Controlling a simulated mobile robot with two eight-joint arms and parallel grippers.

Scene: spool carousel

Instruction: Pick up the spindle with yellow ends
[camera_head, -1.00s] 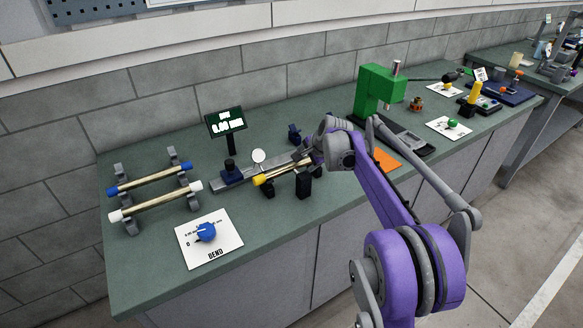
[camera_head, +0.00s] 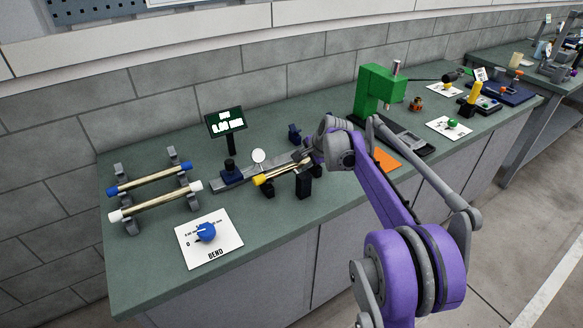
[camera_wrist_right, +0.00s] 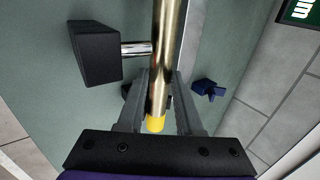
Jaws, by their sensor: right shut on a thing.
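The spindle with yellow ends (camera_head: 281,174) lies slanted by the measuring rail in the head view, its near yellow end to the left. Its other end is hidden behind my right gripper there. My right gripper (camera_head: 309,160) is shut on the spindle. In the wrist view the brassy shaft (camera_wrist_right: 166,45) runs down between the two fingers of the gripper (camera_wrist_right: 158,95), with a yellow end (camera_wrist_right: 155,125) near the palm. I cannot tell whether the spindle touches its supports. My left gripper is not in view.
A rack (camera_head: 130,224) at left bears a blue-ended spindle (camera_head: 150,179) and a white-ended spindle (camera_head: 155,202). A black block (camera_head: 304,187), a dial gauge (camera_head: 258,156) and a small display (camera_head: 226,122) stand close by. A green press (camera_head: 375,88) stands behind at right.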

